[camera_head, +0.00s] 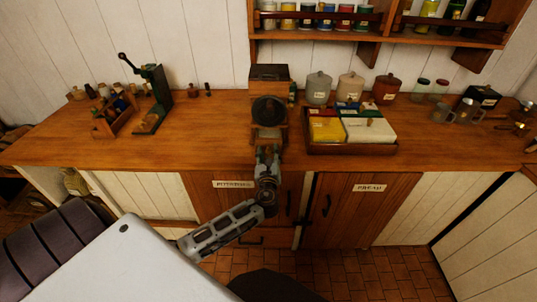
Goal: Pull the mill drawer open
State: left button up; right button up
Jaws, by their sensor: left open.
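My left gripper (268,151) is open, directly in front of this part. It hides the lower edge of the drawer, so I cannot tell whether it touches it. Any knob is hidden. My right gripper is not in view.
A wooden tray (352,149) with packets stands close right of the mill, and canisters (350,88) stand behind it. A green hand-cranked device (154,98) and a small wooden caddy (114,117) are at the left. The counter (215,125) just left of the mill is clear.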

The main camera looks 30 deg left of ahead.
pick_arm(q)
jog(key=v, duration=1.2)
jog(key=shift+f, duration=0.1)
dwell(0.8)
